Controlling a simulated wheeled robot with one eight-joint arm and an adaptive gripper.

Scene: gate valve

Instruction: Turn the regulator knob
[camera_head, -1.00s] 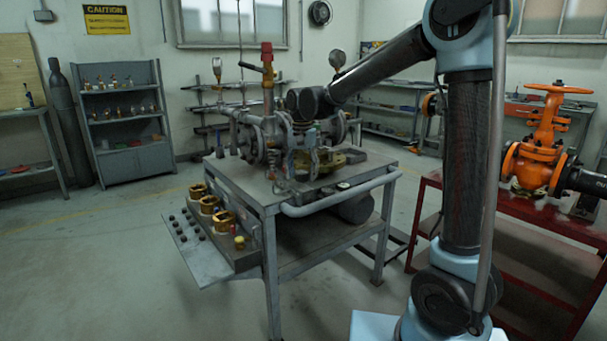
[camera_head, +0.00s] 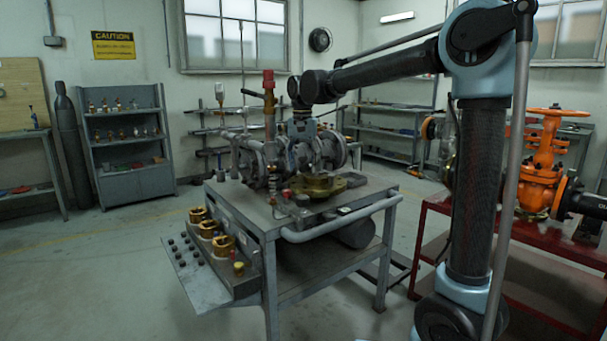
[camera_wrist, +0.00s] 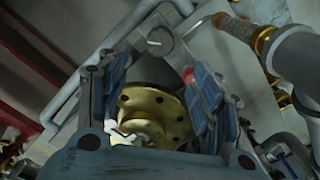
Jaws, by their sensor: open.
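My gripper (camera_wrist: 158,72) is open and empty in the wrist view, its blue-padded fingers apart. Between and beyond them is a brass flange (camera_wrist: 152,112) with a ring of holes. A round grey cap (camera_wrist: 160,40) shows near the fingertips, and a small red knob (camera_wrist: 188,75) is beside the right finger, partly hidden. I cannot tell which of these is the regulator knob. In the head view, the brass flange (camera_head: 322,186) lies on the workbench with the red knob (camera_head: 287,194) to its left. My gripper hangs above the bench before the pipework, its fingers hard to make out.
Grey pipework (camera_head: 258,162) with a red-topped upright (camera_head: 268,82) stands close to my gripper. The grey bench (camera_head: 225,190) has a rail along its front edge. A red stand (camera_head: 430,205) at right carries an orange valve (camera_head: 540,180). Floor at left is clear.

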